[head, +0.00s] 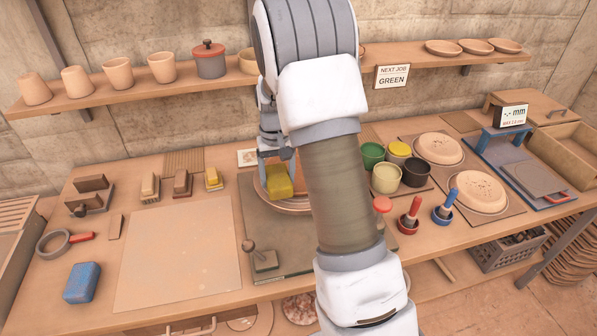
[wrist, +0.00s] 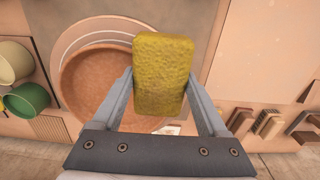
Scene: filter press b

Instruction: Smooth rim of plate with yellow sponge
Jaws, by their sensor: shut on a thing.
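My gripper (head: 277,163) is shut on the yellow sponge (head: 279,182). In the wrist view the sponge (wrist: 163,72) sits between the two grey fingers, its long side pointing away from the palm. The terracotta plate (wrist: 85,85) lies below it in the wrist view, and the sponge overlaps the plate's right rim. I cannot tell whether the sponge touches the rim.
A dark board with a knobbed lever (head: 264,257) lies in front of the plate. Coloured pots (head: 386,178) stand right of my arm. Small tool blocks (head: 182,184) sit at left. A blue sponge (head: 82,283) lies front left. A pale board (head: 180,250) is bare.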

